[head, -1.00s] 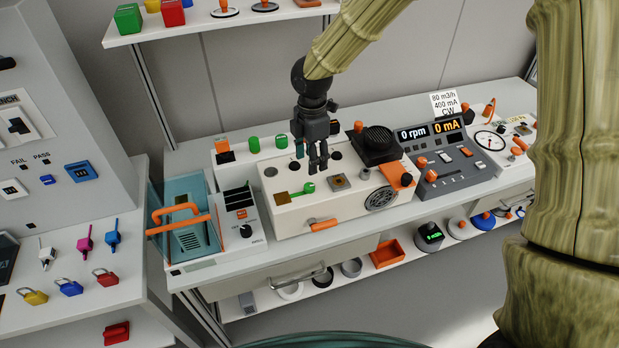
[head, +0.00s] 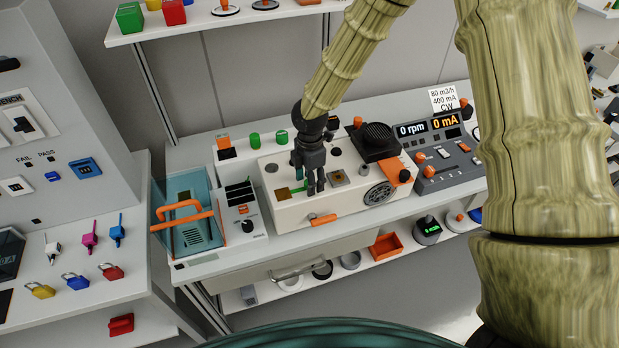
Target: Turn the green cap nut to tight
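A small green part (head: 299,190), which looks like the green cap nut, is on the top face of the cream box (head: 287,214). My dark gripper (head: 316,190) points down over the top of the box, just right of the visible green. Its fingers look close together. I cannot tell whether they touch the nut or how far apart they are. Two green cylinders (head: 255,140) (head: 282,137) stand on the white unit behind the box.
An orange lever (head: 323,219) sticks out of the box's front. A black block (head: 377,142) and round grille (head: 378,194) are on its right part. A teal clear case with orange handle (head: 183,209) stands left. A meter console (head: 443,154) stands right.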

